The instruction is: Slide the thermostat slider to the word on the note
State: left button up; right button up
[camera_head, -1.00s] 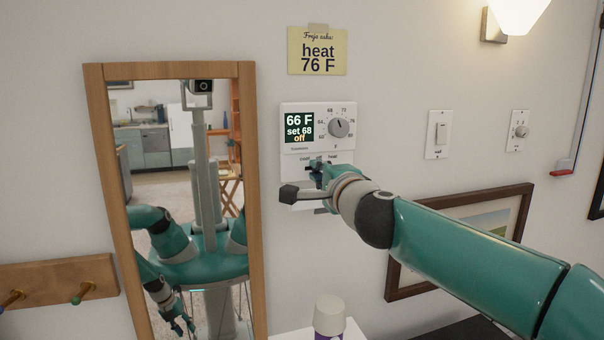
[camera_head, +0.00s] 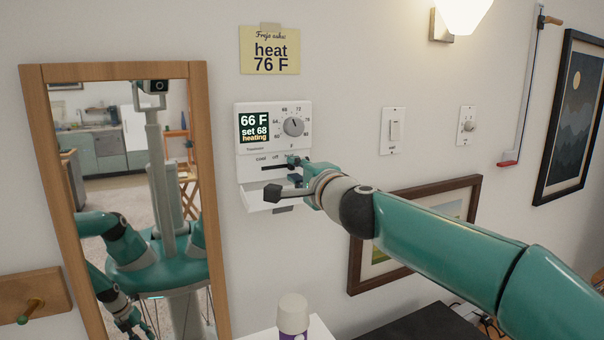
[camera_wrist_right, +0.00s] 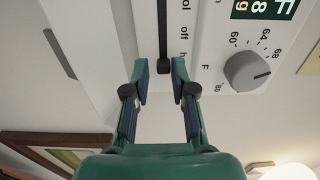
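The note (camera_head: 270,51) above the thermostat reads "heat 76 F". The white thermostat (camera_head: 308,147) shows 66 F, set 68 and "heating" on its display (camera_head: 254,127). Its dial (camera_head: 293,126) also shows in the right wrist view (camera_wrist_right: 248,72). My right gripper (camera_head: 289,165) is at the slider below the dial. In the right wrist view its fingers (camera_wrist_right: 162,80) are apart, one on either side of the dark slider (camera_wrist_right: 163,65) at the heat end of the slot. Gaps show beside it. My left gripper shows only small, in the mirror.
A wood-framed mirror (camera_head: 45,150) hangs left of the thermostat. A light switch (camera_head: 394,131) and a small dial plate (camera_head: 467,126) are on the wall to the right. A framed picture (camera_head: 355,265) hangs behind my right arm. A white-topped bottle (camera_head: 292,315) stands below.

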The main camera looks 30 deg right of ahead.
jog(key=s, duration=1.2)
jog(key=shift+a, duration=0.25)
jog(key=shift+f, duration=0.15)
